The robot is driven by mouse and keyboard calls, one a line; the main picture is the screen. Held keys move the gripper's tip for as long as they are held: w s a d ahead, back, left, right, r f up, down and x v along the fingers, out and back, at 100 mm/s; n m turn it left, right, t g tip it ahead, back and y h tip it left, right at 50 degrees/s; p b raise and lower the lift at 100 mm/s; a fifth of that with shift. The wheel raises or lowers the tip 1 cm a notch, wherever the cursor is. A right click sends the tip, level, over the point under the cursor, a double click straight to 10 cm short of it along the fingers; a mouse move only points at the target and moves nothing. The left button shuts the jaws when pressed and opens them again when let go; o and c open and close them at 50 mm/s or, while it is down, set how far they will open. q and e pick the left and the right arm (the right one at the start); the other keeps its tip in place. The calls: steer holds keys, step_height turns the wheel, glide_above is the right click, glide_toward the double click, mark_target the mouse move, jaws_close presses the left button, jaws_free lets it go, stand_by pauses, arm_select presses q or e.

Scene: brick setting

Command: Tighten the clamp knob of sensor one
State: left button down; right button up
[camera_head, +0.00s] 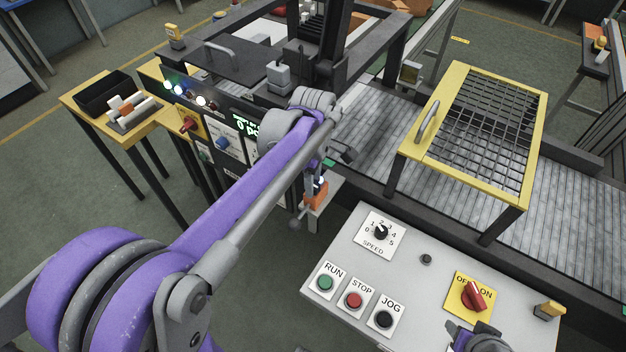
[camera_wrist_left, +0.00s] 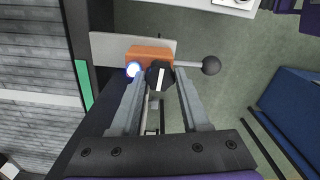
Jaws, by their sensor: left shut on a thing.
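The sensor is an orange block (camera_wrist_left: 150,53) with a lit blue-white lamp (camera_wrist_left: 133,70), on a grey bracket (camera_wrist_left: 105,45) beside the conveyor. In the head view the orange block (camera_head: 318,194) shows just below my left gripper (camera_head: 318,178), partly covered by it. In the left wrist view the dark clamp knob (camera_wrist_left: 160,75), with a white line, sits between the fingertips. My left gripper (camera_wrist_left: 160,88) is shut on it. A rod with a dark ball end (camera_wrist_left: 211,65) sticks out to the right. Part of my right arm's end (camera_head: 480,339) shows at the bottom edge; its fingers cannot be made out.
A control panel (camera_head: 405,268) with RUN, STOP and JOG buttons, a speed dial and a red switch stands at front right. The conveyor (camera_head: 382,150) runs behind the sensor, with a yellow-framed mesh guard (camera_head: 455,80) over it. A machine panel (camera_head: 222,137) with lit lamps stands left.

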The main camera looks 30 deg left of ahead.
arm_select(q)
steer(key=shift+m, duration=0.4)
steer(key=m, duration=1)
steer(key=shift+m, duration=0.4)
steer(key=m, duration=1.1)
steer(key=shift+c, duration=1.9)
jaws_free()
steer(key=shift+r, duration=0.15)
